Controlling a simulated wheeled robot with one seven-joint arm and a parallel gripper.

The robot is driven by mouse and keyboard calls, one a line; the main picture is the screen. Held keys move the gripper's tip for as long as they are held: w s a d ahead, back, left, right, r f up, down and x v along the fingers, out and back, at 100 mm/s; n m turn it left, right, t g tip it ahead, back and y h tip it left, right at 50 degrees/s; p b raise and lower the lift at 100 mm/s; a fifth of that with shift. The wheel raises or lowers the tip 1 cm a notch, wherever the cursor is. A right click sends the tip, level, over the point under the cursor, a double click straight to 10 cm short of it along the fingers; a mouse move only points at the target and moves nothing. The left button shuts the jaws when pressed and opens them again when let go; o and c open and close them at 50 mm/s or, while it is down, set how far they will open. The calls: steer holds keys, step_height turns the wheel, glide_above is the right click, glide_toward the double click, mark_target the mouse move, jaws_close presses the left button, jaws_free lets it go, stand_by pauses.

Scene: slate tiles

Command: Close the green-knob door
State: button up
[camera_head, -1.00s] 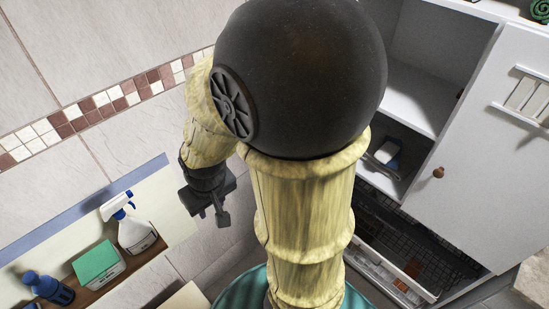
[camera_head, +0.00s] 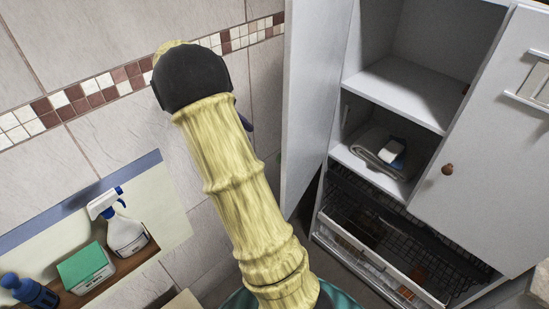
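A tall white cabinet has its left door (camera_head: 315,95) standing open, swung out toward the left wall. A small green spot, possibly its knob, shows at the door's left edge, low down; most of its outer face is turned away. The right door (camera_head: 475,190) is shut and has a brown knob (camera_head: 447,169). My arm rises left of the open door, with a gap in the picture between them. My gripper is hidden behind my arm, except perhaps a small dark part beside it, so its fingers cannot be made out.
Inside the cabinet, a folded grey cloth and a white-and-blue item (camera_head: 392,153) lie on a shelf. Below are wire baskets (camera_head: 400,235). At left, a ledge holds a spray bottle (camera_head: 122,228), a green-topped box (camera_head: 86,268) and a blue bottle (camera_head: 30,291).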

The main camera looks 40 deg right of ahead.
steer(key=shift+s, duration=0.1)
steer(key=p+x, duration=0.2)
steer(key=x, duration=0.9)
steer(key=shift+s+d+f, duration=0.15)
steer(key=shift+d+f, duration=0.05)
steer(key=shift+f, duration=0.15)
steer(key=shift+c, duration=0.3)
jaws_close()
